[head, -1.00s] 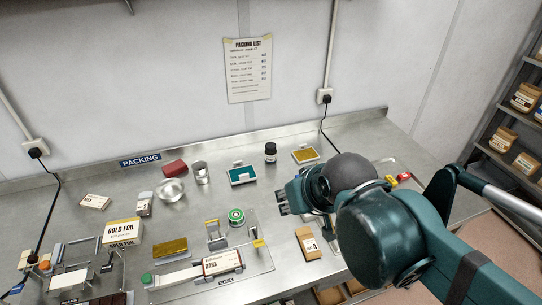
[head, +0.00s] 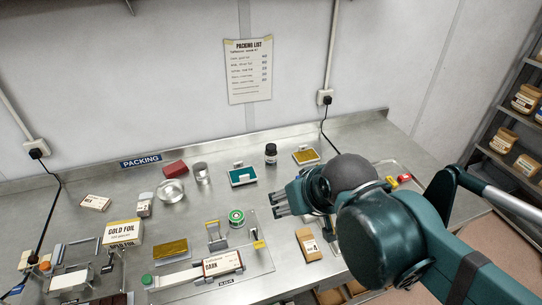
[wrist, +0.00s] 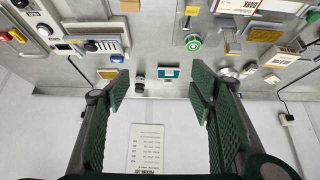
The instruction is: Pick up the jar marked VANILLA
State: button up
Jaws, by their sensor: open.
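No label reading VANILLA is legible in these frames. A small dark jar (head: 271,153) with a black cap and a pale label stands upright at the back of the steel bench, between a teal tray and a yellow-filled tray. It also shows in the wrist view (wrist: 140,84), between the spread fingers and nearer the left one.
Near the dark jar are the teal tray (head: 243,176), the yellow-filled tray (head: 306,155) and a metal cylinder (head: 201,172). A green-topped roll (head: 236,217) and a kraft packet (head: 307,244) lie nearer. A black cable (head: 329,135) hangs behind. The bench is bare just before the dark jar.

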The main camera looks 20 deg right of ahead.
jog(key=w+d+r+n+g, duration=0.1)
jog(key=w+d+r+n, duration=0.15)
jog(key=w+n, duration=0.7)
jog(key=n+g+h+b, duration=0.1)
jog(key=n+g+h, duration=0.15)
jog(key=n, duration=0.65)
send_over(271, 146)
jog(key=s+a, duration=0.3)
jog(key=s, duration=0.8)
notch_tip(271, 146, down, 11)
jog(key=w+f+n, duration=0.1)
jog(key=w+f, duration=0.2)
jog(key=f, duration=0.1)
jog(key=w+d+f+n, duration=0.1)
jog(key=w+f+n, duration=0.1)
jog(key=w+f, duration=0.1)
jog(key=w+d+f+n+g+h, duration=0.1)
jog(key=w+f+n, duration=0.1)
jog(key=w+f, duration=0.2)
jog(key=shift+a+n+x, duration=0.2)
jog(key=shift+n+x, duration=0.05)
jog(key=shift+x, duration=0.8)
jog(key=shift+w+d+f, duration=0.1)
jog(key=shift+w+f, duration=0.1)
jog(key=shift+f, duration=0.4)
jog(key=shift+x, duration=1.3)
jog(key=shift+h, duration=0.25)
